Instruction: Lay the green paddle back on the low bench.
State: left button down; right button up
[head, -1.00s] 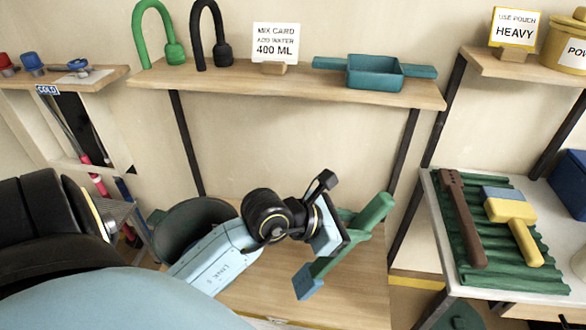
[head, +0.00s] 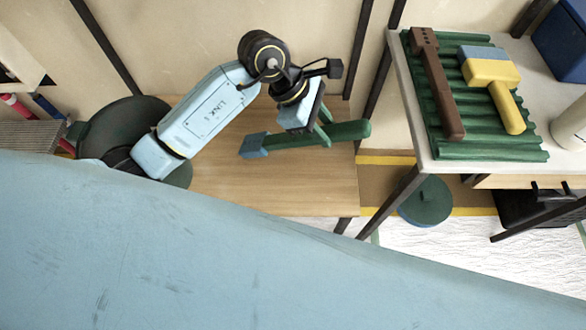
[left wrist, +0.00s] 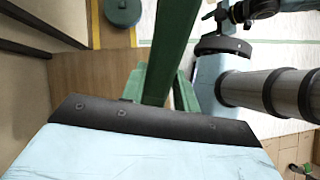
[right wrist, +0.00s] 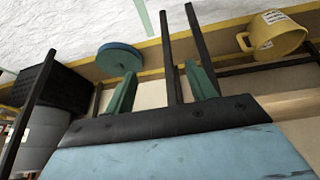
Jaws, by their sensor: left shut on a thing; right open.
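The green paddle (head: 345,131) has a long green handle and a blue block at its left end. My left gripper (head: 322,134) is shut on its handle and holds it over the low wooden bench (head: 230,190). I cannot tell whether the paddle touches the bench top. In the left wrist view the paddle (left wrist: 172,50) runs up between the green fingers (left wrist: 160,88). My right gripper (right wrist: 160,90) is open and empty in the right wrist view, and it does not show in the head view.
A side table (head: 480,165) at the right bears a green ridged mat (head: 428,85) with a brown tool (head: 437,80) and a yellow brush (head: 492,75). A dark round thing (head: 110,130) lies at the bench's left. A round green lidded thing (head: 427,203) is on the floor.

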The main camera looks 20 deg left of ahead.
pick_arm(q)
notch_tip(320, 180, down, 12)
jog(key=m+g+y+b, duration=0.2)
jog(key=m+y+b, duration=0.35)
jog(key=m, duration=0.35)
pick_arm(e)
jog(key=w+a+r+t, duration=0.3)
jog(key=w+r, duration=0.5)
jog(key=r, duration=0.2)
pick_arm(q)
jog(key=a+f+m+t+y+b, duration=0.1)
jog(key=a+f+m+b, duration=0.3)
jog(key=f, duration=0.4)
jog(key=shift+w+a+m+t+b, duration=0.2)
jog(key=shift+a+m+t+b, duration=0.15)
jog(key=shift+a+m, duration=0.7)
pick_arm(e)
notch_tip(320, 180, up, 13)
jog(key=t+y, duration=0.1)
jog(key=t, duration=0.1)
jog(key=shift+a, duration=0.35)
pick_arm(q)
jog(key=shift+a+y, duration=0.1)
jog(key=shift+y, duration=0.15)
